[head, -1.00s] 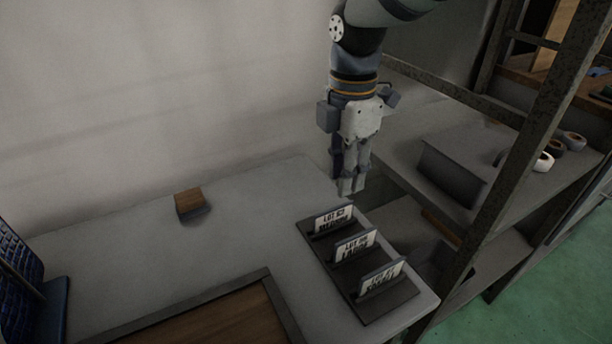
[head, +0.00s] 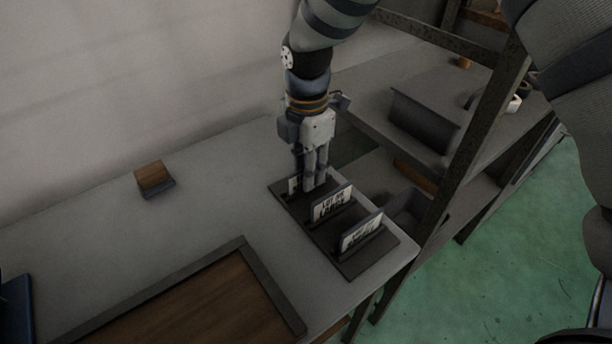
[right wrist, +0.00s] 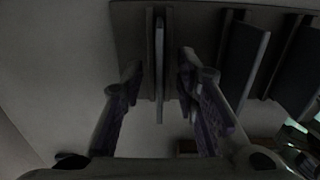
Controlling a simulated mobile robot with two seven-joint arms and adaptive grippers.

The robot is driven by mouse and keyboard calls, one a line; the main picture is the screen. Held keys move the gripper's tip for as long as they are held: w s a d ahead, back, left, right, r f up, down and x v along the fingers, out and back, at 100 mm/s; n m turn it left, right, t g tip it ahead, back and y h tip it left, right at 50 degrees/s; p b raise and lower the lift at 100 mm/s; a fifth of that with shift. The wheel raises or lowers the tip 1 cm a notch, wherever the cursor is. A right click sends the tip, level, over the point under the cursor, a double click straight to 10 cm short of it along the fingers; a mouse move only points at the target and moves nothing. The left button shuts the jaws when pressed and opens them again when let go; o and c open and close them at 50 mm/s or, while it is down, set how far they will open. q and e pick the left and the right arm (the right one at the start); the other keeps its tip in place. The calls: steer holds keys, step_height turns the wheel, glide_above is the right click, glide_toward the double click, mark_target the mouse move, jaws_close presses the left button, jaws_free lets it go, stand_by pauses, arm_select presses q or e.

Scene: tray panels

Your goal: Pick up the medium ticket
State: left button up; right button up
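The medium ticket (head: 292,185) is a white card with dark print, upright in the far slot of a dark tray (head: 350,268) and mostly hidden by my right gripper. My right gripper (head: 311,182) points down over that end of the tray. In the right wrist view the ticket (right wrist: 159,62) shows edge-on, between the two spread fingers of my right gripper (right wrist: 158,80), with a gap on each side. Two other upright tickets, a middle one (head: 332,203) marked large and a near one (head: 362,232), stand in the tray. My left gripper is not in view.
A metal shelf rack (head: 480,125) stands close on the right. The table between block and tray is clear.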

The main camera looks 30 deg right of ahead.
steer(key=shift+r, duration=0.1)
steer(key=shift+c, duration=0.5)
jaws_close()
